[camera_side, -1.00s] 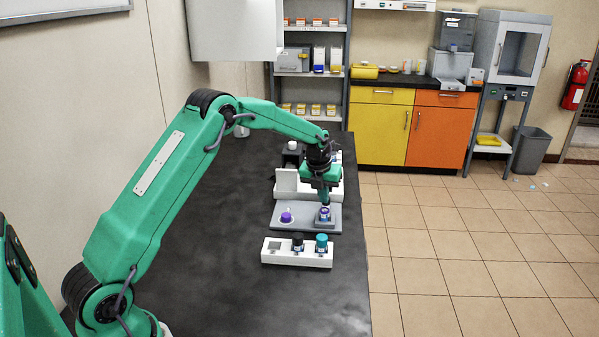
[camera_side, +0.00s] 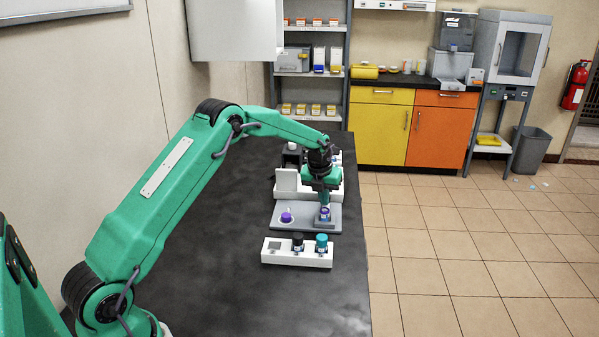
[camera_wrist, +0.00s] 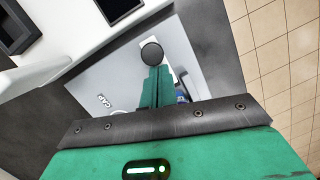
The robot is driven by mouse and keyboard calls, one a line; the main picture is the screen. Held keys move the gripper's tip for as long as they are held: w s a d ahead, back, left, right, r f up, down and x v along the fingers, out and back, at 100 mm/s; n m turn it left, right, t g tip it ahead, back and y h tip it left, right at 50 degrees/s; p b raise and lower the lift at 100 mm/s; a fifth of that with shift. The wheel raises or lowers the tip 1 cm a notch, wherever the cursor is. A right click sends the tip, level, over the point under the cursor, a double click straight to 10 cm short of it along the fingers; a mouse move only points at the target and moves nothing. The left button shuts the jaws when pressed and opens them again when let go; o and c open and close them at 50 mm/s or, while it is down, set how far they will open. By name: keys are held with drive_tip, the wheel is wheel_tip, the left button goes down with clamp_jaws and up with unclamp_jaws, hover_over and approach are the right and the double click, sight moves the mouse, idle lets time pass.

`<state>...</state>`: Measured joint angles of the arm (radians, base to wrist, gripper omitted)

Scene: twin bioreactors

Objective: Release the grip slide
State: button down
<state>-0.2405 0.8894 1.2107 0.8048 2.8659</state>
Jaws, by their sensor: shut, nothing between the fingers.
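My gripper (camera_side: 324,201) points down at the right part of a grey plate (camera_side: 301,225). Its green fingers (camera_wrist: 156,78) are shut with nothing between them. Just beyond the fingertips in the wrist view is a dark round knob (camera_wrist: 151,53); I cannot tell whether they touch. I cannot tell for certain which part is the grip slide. Under the gripper in the side view, a purple-and-white vessel (camera_side: 325,214) sits on a small grey block (camera_side: 325,224). A blue-labelled part (camera_wrist: 182,94) is mostly hidden behind the fingers.
A purple-topped item (camera_side: 286,217) stands on the plate's left. In front is a white holder (camera_side: 297,259) with a black-capped (camera_side: 297,242) and a teal-capped vial (camera_side: 321,243). A white unit (camera_side: 287,182) stands behind. The black bench (camera_side: 220,270) is clear at front left.

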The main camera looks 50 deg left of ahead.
drive_tip(key=shift+w+a, duration=0.15)
drive_tip(key=shift+r, duration=0.1)
drive_tip(key=shift+r, duration=0.4)
drive_tip(key=d+v, duration=0.1)
drive_tip(key=v, duration=0.8)
idle(0.4)
